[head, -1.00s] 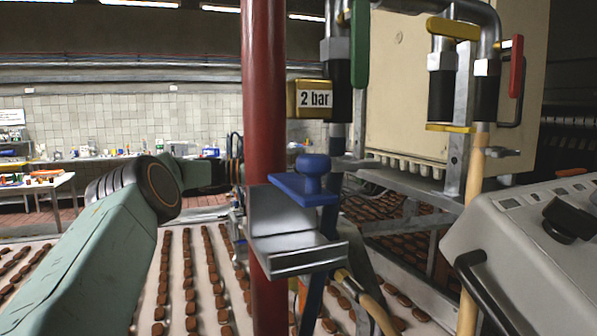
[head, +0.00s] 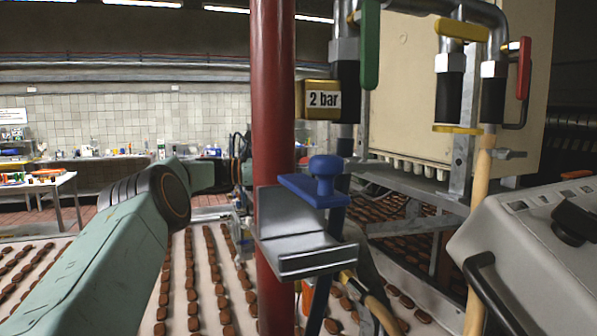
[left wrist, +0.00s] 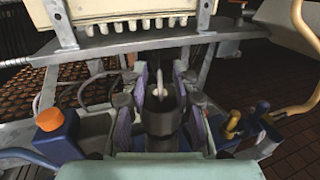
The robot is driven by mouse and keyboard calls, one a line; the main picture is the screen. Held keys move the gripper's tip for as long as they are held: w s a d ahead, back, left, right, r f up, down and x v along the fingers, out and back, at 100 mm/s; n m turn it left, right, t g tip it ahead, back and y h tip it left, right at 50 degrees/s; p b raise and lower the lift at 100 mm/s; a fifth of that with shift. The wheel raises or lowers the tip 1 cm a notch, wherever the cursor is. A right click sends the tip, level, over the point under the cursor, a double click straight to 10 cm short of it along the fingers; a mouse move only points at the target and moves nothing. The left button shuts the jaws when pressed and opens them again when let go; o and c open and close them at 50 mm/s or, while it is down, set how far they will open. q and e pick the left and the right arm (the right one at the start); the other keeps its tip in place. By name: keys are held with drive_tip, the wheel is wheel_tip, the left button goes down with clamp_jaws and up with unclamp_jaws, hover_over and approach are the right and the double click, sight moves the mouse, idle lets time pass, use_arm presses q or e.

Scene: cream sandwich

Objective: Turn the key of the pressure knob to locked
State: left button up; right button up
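In the left wrist view my left gripper (left wrist: 158,80) has its two purple-grey fingers spread apart, with a dark round part between their bases. A small pale upright piece (left wrist: 159,72) shows in the gap; I cannot tell what it is or whether a finger touches it. In the head view my left arm reaches from the left toward the red post, and its far end is partly hidden there. I cannot make out a pressure knob or its key for certain. My right gripper is not in view.
The red post (head: 273,110) stands mid-view, with a metal bracket (head: 290,233) and blue knob (head: 325,172) beside it. Pipes with a green lever (head: 369,45) and red lever (head: 524,68) are at right. An orange button (left wrist: 50,119) shows left of my gripper.

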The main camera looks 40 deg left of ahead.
use_arm(q)
drive_tip(key=shift+w, duration=0.1)
drive_tip(key=shift+s+a, duration=0.2)
drive_tip(key=v, duration=0.6)
drive_tip(key=shift+s+a, duration=0.2)
drive_tip(key=shift+s, duration=0.1)
drive_tip(key=shift+c, duration=0.5)
